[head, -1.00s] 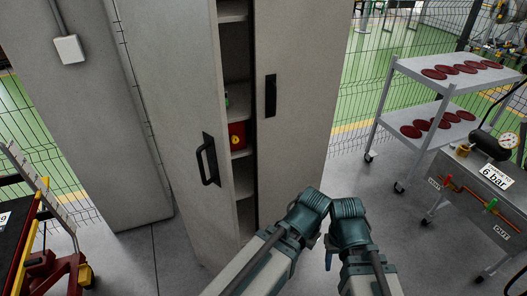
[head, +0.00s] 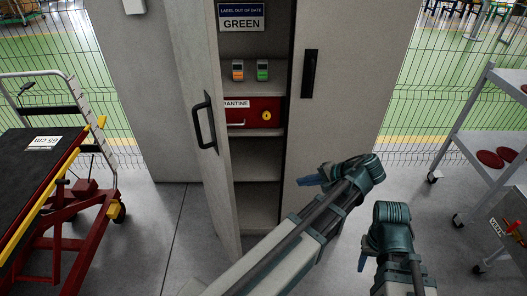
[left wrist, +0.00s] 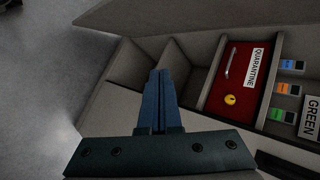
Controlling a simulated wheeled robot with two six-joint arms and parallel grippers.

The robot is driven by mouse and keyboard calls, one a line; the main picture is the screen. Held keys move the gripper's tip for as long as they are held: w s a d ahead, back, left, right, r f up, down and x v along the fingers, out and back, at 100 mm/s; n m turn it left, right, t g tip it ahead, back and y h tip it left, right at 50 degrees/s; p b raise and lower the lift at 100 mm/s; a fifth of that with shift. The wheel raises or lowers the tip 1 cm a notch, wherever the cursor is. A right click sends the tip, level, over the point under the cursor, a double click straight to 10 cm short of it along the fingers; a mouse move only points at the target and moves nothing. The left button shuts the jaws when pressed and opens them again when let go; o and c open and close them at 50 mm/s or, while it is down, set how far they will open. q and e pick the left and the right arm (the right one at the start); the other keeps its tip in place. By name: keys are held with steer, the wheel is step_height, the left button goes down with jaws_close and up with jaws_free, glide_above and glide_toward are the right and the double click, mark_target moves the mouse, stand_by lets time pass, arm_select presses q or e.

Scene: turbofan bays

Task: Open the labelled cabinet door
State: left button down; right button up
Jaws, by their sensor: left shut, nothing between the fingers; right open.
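The grey cabinet's left door (head: 190,60) stands partly open, with a black bar handle (head: 204,122) on its face. The right door (head: 345,110) is shut and has a black vertical handle (head: 310,73). My left gripper (head: 308,181) is shut and empty, in front of the cabinet opening and apart from the handle. In the left wrist view its blue fingers (left wrist: 158,100) are together, pointing towards the shelves. My right gripper (head: 362,262) is open and low at the right, away from the cabinet, and its fingers are only partly seen.
Inside are a GREEN sign (head: 241,17), small orange (head: 238,70) and green (head: 262,70) devices, and a red quarantine box (head: 253,112). A red-framed cart (head: 60,215) stands left, a grey shelf trolley (head: 470,130) right. Open floor lies before the cabinet.

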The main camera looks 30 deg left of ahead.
arm_select(q)
steer(key=w+a+r+n+g+y+b, duration=0.25)
steer(key=w+a+r+y+b, duration=0.25)
steer(key=w+a+r+y, duration=0.3)
steer(key=s+a, duration=0.4)
steer(key=a, duration=0.5)
steer(key=shift+s+a+f+n, duration=0.2)
steer(key=shift+a+f+n, duration=0.15)
steer(key=shift+f, duration=0.1)
arm_select(e)
step_height(320, 180, down, 7)
steer(key=shift+f, duration=0.2)
arm_select(q)
steer(key=shift+s+t, duration=0.1)
steer(key=shift+t, duration=0.15)
